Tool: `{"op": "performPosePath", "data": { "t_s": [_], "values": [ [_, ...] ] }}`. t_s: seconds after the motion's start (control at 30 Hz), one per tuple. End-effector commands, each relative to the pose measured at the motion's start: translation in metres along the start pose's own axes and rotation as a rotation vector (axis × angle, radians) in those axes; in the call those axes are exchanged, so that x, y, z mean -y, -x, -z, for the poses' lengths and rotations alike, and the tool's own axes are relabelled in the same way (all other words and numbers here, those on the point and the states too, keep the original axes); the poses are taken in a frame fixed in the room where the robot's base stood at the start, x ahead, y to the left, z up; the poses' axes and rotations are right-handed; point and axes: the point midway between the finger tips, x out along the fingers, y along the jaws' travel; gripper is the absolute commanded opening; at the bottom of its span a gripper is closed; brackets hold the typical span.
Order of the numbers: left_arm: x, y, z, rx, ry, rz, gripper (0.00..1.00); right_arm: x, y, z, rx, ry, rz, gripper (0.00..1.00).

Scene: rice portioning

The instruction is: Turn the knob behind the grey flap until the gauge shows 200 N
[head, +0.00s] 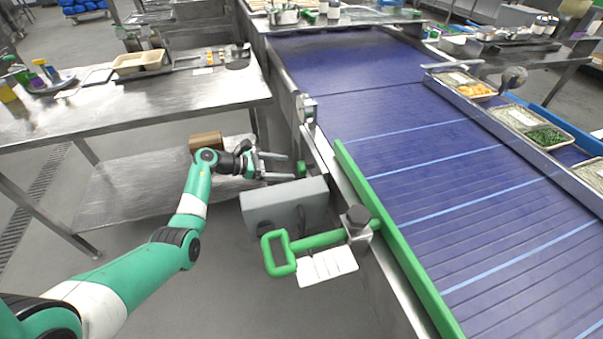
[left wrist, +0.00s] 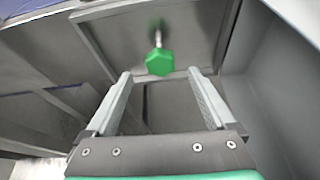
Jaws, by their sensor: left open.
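The green knob (left wrist: 159,62) sits on a short metal stem in front of a grey panel in the left wrist view. In the head view it shows as a small green piece (head: 301,168) beside the conveyor frame. My left gripper (head: 274,166) is open, its fingertips pointing at the knob. In the left wrist view the knob lies ahead, between the lines of the two fingers (left wrist: 160,75), with nothing gripped. The grey flap (head: 283,203) appears as a box-like grey panel just below the gripper. The round gauge (head: 306,108) stands on the conveyor edge; its reading is illegible.
A green handle (head: 278,254) and a white label plate (head: 328,267) are below the flap. The blue conveyor (head: 400,110) with its green rail (head: 390,235) lies to the right. A steel table (head: 140,103) stands left. Grey walls flank the gripper closely in the wrist view.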

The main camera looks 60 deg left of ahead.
Motion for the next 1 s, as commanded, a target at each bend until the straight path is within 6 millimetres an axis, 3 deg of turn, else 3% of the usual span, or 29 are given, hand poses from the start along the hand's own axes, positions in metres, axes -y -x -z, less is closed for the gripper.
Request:
{"op": "performPosePath", "data": {
  "t_s": [0.1, 0.3, 0.67, 1.0],
  "values": [
    [0.002, -0.032, 0.006, 0.001, -0.002, 0.004, 0.89, 0.0, 0.016, -0.015, 0.001, 0.0, 0.0, 0.5],
    [0.001, -0.062, 0.003, 0.0, -0.001, 0.001, 0.89, 0.0, 0.027, -0.025, 0.001, 0.0, 0.0, 0.5],
    [0.001, -0.067, 0.0, 0.0, -0.001, 0.0, 0.87, 0.0, 0.028, -0.026, 0.001, 0.0, 0.0, 0.5],
    [0.001, -0.067, 0.0, 0.0, -0.001, 0.0, 0.26, 0.0, 0.028, -0.026, 0.001, 0.0, 0.0, 0.5]
  ]
}}
